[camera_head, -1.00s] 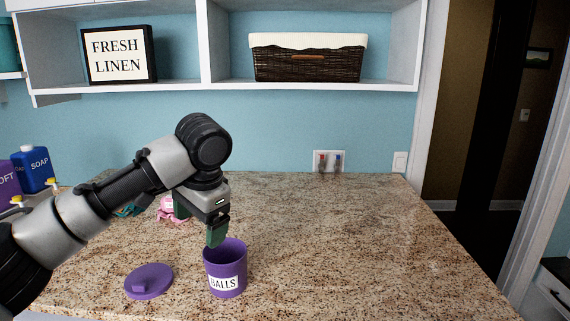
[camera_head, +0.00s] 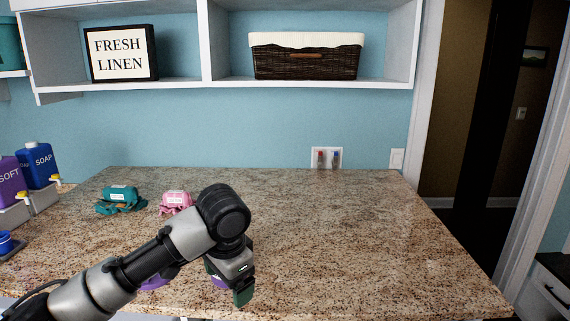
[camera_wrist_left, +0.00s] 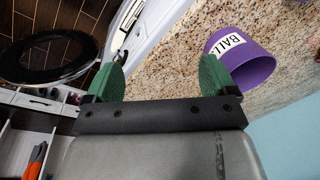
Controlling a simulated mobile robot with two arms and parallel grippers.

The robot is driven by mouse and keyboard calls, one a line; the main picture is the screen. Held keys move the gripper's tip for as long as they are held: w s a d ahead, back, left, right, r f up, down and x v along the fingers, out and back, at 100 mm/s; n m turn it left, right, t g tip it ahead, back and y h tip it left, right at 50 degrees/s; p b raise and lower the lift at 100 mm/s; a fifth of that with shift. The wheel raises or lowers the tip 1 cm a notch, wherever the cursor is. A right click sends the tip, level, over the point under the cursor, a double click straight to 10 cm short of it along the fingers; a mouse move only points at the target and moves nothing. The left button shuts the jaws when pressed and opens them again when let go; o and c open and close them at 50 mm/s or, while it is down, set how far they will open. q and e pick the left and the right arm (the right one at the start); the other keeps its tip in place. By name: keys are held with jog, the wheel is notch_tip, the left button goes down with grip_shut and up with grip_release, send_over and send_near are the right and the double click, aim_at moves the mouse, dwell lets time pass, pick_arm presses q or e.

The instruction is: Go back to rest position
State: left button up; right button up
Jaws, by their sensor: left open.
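My left gripper (camera_head: 228,283) is near the front edge of the counter in the head view, pointing down. In the wrist view its green fingers (camera_wrist_left: 163,68) stand apart with nothing between them. A purple cup (camera_wrist_left: 250,62) labelled "BALLS" stands just beyond the right-hand finger in the wrist view. My right gripper is not in view.
A teal bundle (camera_head: 121,200) and a pink bundle (camera_head: 175,202) lie on the counter (camera_head: 370,240). Purple "SOFT" (camera_head: 10,185) and blue "SOAP" (camera_head: 37,165) containers stand at the left. A shelf (camera_head: 205,87) holds a sign and basket. The counter's right side is clear.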

pick_arm(q)
jog(key=s+d+f+n+t+h, duration=0.1)
jog(key=s+d+f+h, duration=0.1)
jog(key=s+f, duration=0.55)
jog(key=s+d+f+h, duration=0.2)
jog(key=s+f, duration=0.4)
jog(key=f, duration=0.3)
jog(key=s+a+f+n+t+y, duration=0.1)
jog(key=s+a+f+n+y, duration=0.35)
jog(key=s+a, duration=1.1)
notch_tip(320, 180, down, 35)
jog(key=s+d+n+g+h+b, duration=0.1)
jog(key=s+d+n+b, duration=0.1)
jog(key=b, duration=0.4)
jog(key=s+a+f+b, duration=0.1)
jog(key=s+f+b, duration=0.1)
jog(key=s+f, duration=0.6)
jog(key=s+a+f+g+b, duration=0.1)
jog(key=s+a+f+b, duration=0.1)
jog(key=s+f, duration=0.5)
notch_tip(320, 180, down, 5)
jog(key=shift+s+a+f+m+g+b, duration=0.1)
jog(key=shift+s+a+m+g+b, duration=0.1)
jog(key=shift+s+m+g+b, duration=0.25)
